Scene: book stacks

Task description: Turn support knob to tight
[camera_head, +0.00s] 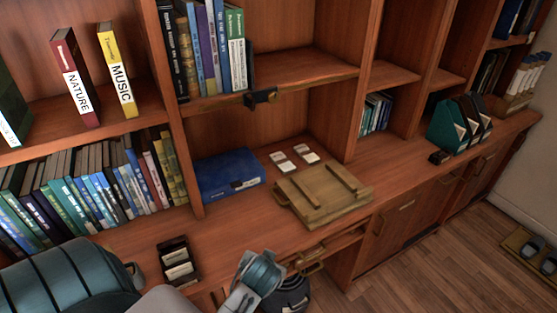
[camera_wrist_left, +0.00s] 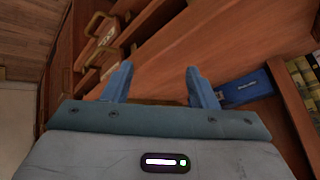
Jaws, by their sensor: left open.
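A small dark bracket with a knob (camera_head: 262,97) sits at the front edge of the shelf above the desk recess in the head view; I take it for the support knob. Its exact setting is too small to read. I do not see it in the left wrist view. My left arm comes in at the bottom of the head view, well below and apart from the bracket. My left gripper (camera_wrist_left: 157,76) is open in the left wrist view, with nothing between its two blue fingers. My right gripper is not in view.
A blue box (camera_head: 228,174) and a wooden board (camera_head: 322,192) lie on the counter below the bracket. A dark card holder (camera_head: 178,262) stands at the front. Drawer handles project from the front.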

